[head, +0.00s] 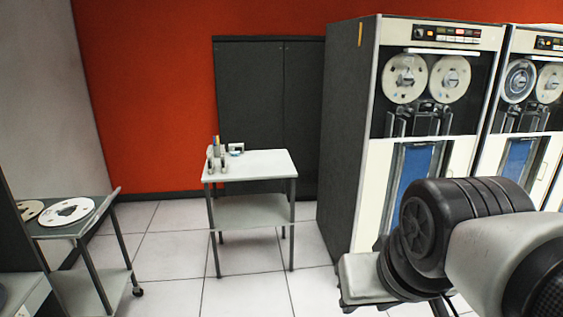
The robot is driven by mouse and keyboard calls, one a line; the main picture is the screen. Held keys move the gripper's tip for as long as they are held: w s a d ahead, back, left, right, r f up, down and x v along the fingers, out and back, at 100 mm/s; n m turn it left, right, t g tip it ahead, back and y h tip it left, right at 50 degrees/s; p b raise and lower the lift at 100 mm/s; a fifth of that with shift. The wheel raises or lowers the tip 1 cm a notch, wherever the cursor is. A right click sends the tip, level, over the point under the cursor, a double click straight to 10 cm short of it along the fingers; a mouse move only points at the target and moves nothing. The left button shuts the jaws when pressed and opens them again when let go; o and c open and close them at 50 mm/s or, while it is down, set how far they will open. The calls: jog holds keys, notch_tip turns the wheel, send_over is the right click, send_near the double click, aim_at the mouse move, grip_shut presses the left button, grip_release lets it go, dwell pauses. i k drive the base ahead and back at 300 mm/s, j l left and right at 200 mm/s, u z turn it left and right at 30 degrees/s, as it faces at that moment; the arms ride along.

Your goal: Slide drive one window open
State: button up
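A tall tape drive (440,110) stands right of centre, with two reels behind the window area (427,80) in its upper front. A light handle-like bar runs along the top of that area. I cannot tell whether the window is shut or open. A second tape drive (531,110) stands to its right, cut off by the picture edge. No readable number shows which is drive one. My arm reaches in from the lower right, in front of the first drive's lower part. My gripper (362,290) is low, well below the window and apart from it; its fingers are not clear.
A small white-topped table (262,165) with small items stands left of the drive. A wheeled cart (95,225) with tape reels is at the far left. A dark cabinet (265,95) stands against the red wall. Tiled floor (170,255) is free between the cart and table.

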aim_at(406, 48)
jog(key=i+l+z, duration=0.15)
jog(key=i+z, duration=0.2)
jog(key=i+l+z, duration=0.1)
jog(key=i+z, duration=0.65)
jog(key=i+l+u, duration=0.75)
jog(key=l, duration=0.1)
